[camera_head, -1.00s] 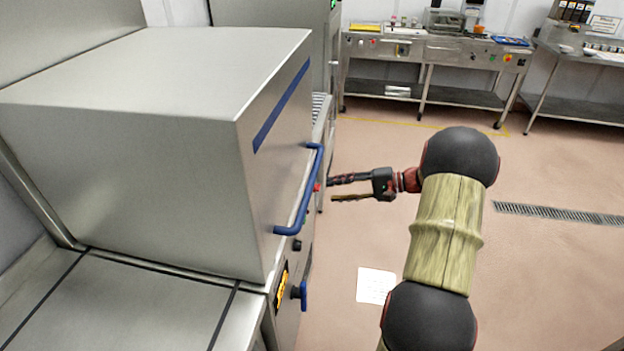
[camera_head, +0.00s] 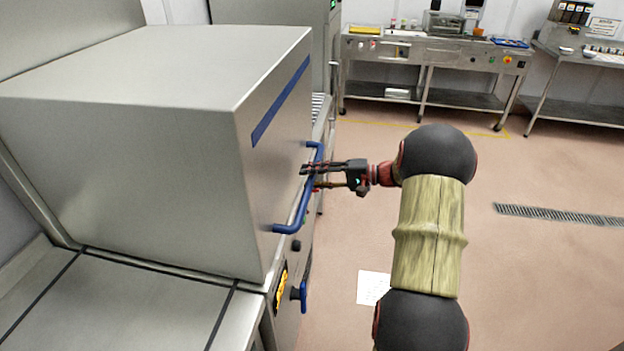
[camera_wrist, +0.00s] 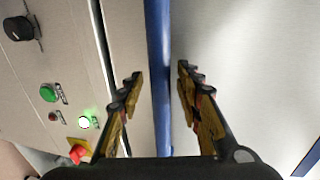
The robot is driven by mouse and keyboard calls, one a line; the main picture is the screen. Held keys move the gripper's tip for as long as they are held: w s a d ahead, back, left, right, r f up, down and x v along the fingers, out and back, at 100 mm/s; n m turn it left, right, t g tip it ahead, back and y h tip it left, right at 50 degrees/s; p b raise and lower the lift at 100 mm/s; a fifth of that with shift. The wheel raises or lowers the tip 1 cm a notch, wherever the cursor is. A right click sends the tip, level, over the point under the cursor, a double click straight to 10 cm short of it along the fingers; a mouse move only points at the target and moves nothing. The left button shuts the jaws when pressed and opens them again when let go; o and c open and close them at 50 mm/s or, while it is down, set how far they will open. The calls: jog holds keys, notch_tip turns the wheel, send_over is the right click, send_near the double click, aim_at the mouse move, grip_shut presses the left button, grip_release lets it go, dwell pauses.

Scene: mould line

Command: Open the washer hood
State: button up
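The washer hood (camera_head: 130,160) is a large stainless steel box at the left in the head view, lowered onto its counter. A blue bar handle (camera_head: 293,217) runs along its front; it also shows as an upright blue bar in the wrist view (camera_wrist: 158,60). My gripper (camera_head: 308,176) is at the handle's far part. In the wrist view my gripper (camera_wrist: 158,88) is open, with one finger on each side of the bar and a gap to both. Whether the bar lies fully between the fingertips in depth is hard to tell.
Beside the handle in the wrist view are a black knob (camera_wrist: 19,28), a green button (camera_wrist: 47,92), a lit button (camera_wrist: 84,122) and a red stop button (camera_wrist: 78,153). A lower blue handle (camera_head: 303,296) sits below the hood. The floor (camera_head: 540,270) at right is clear.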

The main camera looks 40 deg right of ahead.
jog(key=c, duration=0.3)
grip_shut()
dwell(0.6)
